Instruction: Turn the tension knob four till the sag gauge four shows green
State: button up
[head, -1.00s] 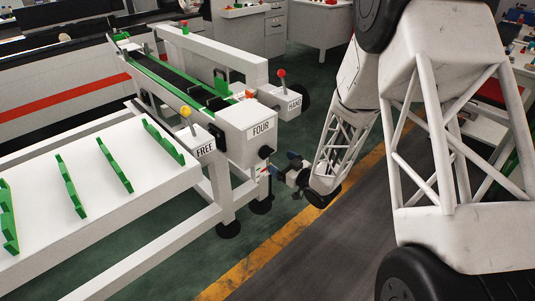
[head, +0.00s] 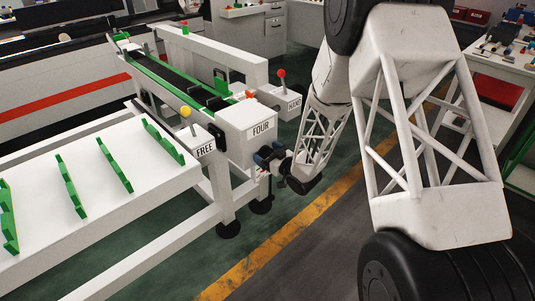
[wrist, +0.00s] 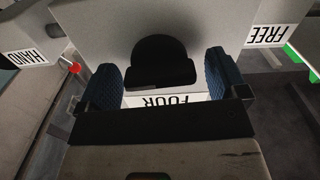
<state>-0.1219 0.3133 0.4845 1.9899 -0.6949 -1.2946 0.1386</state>
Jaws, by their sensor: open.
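The white housing labelled FOUR (head: 245,125) stands at the near end of the green-edged conveyor. My gripper (head: 267,156) is at its front face in the head view and covers the knob there. In the wrist view, where the labels are upside down, the black tension knob (wrist: 160,62) lies ahead between the two blue fingers of my gripper (wrist: 164,80). The fingers are open, with a gap on either side of the knob. I cannot make out the sag gauge or its colour; the FOUR label (wrist: 170,100) is partly covered by my gripper.
A yellow-knobbed lever (head: 186,112) stands by the FREE label (head: 205,149), left of the housing. A red-knobbed lever (head: 281,73) stands by the HAND label (head: 294,103), to the right. A white table with green ridges (head: 100,190) is at left. The floor in front is clear.

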jog(key=c, duration=0.9)
jog(key=shift+c, duration=0.2)
jog(key=shift+m, duration=0.5)
jog(key=m, duration=0.3)
jog(key=shift+w+m, duration=0.1)
jog(key=shift+m, duration=0.2)
jog(key=m, duration=0.5)
jog(key=shift+d+f, duration=0.1)
jog(key=m, duration=0.5)
jog(key=shift+f, duration=0.1)
jog(key=m, duration=0.4)
jog(key=shift+f+m, duration=0.1)
jog(key=shift+m, duration=0.3)
